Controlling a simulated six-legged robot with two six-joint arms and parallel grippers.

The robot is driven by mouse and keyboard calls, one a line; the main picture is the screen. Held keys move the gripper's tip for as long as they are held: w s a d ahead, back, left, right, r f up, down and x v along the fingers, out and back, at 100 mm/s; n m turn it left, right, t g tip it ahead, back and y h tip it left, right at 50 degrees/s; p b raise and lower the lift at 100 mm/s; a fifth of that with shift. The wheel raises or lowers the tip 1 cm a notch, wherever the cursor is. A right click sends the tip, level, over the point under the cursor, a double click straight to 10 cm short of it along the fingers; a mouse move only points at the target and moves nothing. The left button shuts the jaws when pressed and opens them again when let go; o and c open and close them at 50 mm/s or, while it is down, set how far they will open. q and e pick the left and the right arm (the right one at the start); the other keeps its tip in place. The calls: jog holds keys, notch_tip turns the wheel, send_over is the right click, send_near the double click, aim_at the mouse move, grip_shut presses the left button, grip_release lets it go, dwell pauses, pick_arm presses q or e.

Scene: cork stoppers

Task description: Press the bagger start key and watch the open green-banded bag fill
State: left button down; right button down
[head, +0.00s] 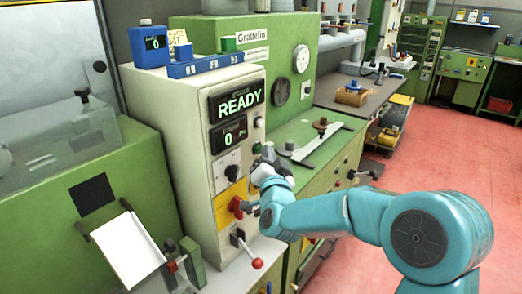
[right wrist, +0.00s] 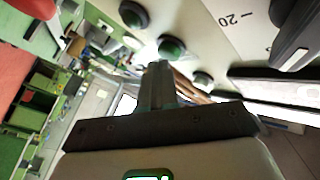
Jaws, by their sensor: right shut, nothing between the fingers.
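The cream control cabinet (head: 187,150) fills the middle of the head view. Its upper display (head: 238,101) reads READY and the lower display (head: 228,135) reads 0. Round green keys (right wrist: 172,47) sit on its face in the right wrist view; one green key (head: 256,148) shows in the head view just above my right gripper. I cannot read which key is the start key. My right gripper (head: 262,170) is shut and empty, close to the panel's right edge; its fingers (right wrist: 157,72) point toward the keys. Contact cannot be told. No green-banded bag is visible. My left gripper is out of view.
A red switch (head: 238,206) on a yellow plate and a red-ball lever (head: 257,263) stick out below my gripper. A blue counter box (head: 150,45) and a blue tray (head: 206,67) stand on top. A green bench (head: 325,158) lies right; red floor (head: 425,150) is open beyond.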

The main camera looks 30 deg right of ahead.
jog(key=shift+w, duration=0.1)
dwell(0.5)
jog(key=shift+s+f, duration=0.1)
jog(key=shift+s, duration=0.1)
jog(key=shift+s+d+b, duration=0.3)
jog(key=shift+s+b, duration=0.25)
jog(key=shift+b, duration=0.1)
